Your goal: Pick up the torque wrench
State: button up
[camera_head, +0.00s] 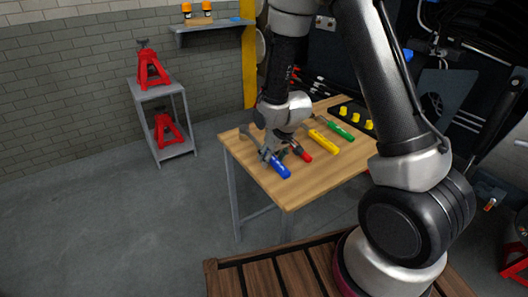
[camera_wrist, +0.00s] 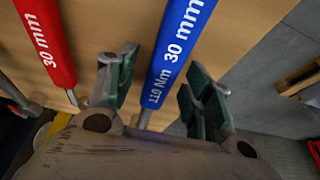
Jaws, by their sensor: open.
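The torque wrench has a blue handle (camera_wrist: 178,45) marked "110 Nm 30 mm". It lies on the wooden table (camera_head: 268,188), and its blue handle (camera_head: 279,168) shows near the table's left front edge in the head view. My gripper (camera_head: 274,152) is low over the tools at the wrench. In the wrist view my gripper (camera_wrist: 160,78) is open, with the blue handle between its two fingers and no clear contact. The lower part of the wrench is hidden behind my gripper body.
A red handle (camera_wrist: 48,38) marked "30 mm" lies close beside my left finger. Yellow (camera_head: 324,142) and green (camera_head: 341,130) handled tools lie farther right on the table. A black tray with yellow pieces (camera_head: 343,112) is at the back. A grey stand with red jacks (camera_head: 152,68) is left.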

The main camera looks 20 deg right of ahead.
grip_shut()
jog(key=shift+w+r, duration=0.1)
dwell(0.3)
jog(key=shift+r, duration=0.3)
notch_tip(320, 180, up, 9)
jog(key=shift+r, duration=0.15)
jog(key=c, duration=0.8)
grip_release()
jog(key=shift+c, duration=0.2)
grip_shut()
